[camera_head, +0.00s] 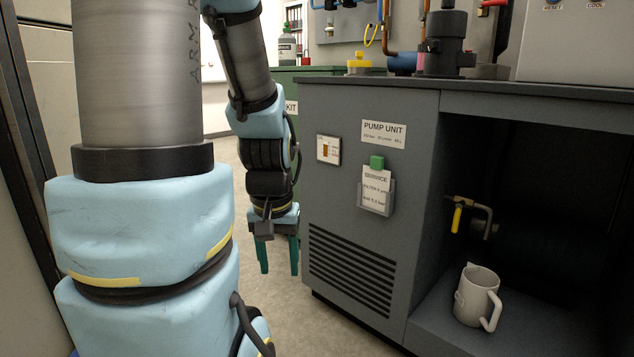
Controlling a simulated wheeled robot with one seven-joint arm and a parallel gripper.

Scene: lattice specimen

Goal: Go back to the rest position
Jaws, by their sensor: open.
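My gripper (277,257) hangs at the end of my arm, left of the grey pump unit cabinet (340,215). Its two teal fingers point down and are apart, with nothing between them. It is clear of the cabinet in the picture, in front of the floor. My arm's large grey and light blue links fill the left side of the view.
A light grey jug (477,296) stands upright in the cabinet's open bay at the lower right. A yellow-handled valve (459,217) is above it. A service card holder (376,193) is on the cabinet front. Bare floor (270,310) shows left of the cabinet.

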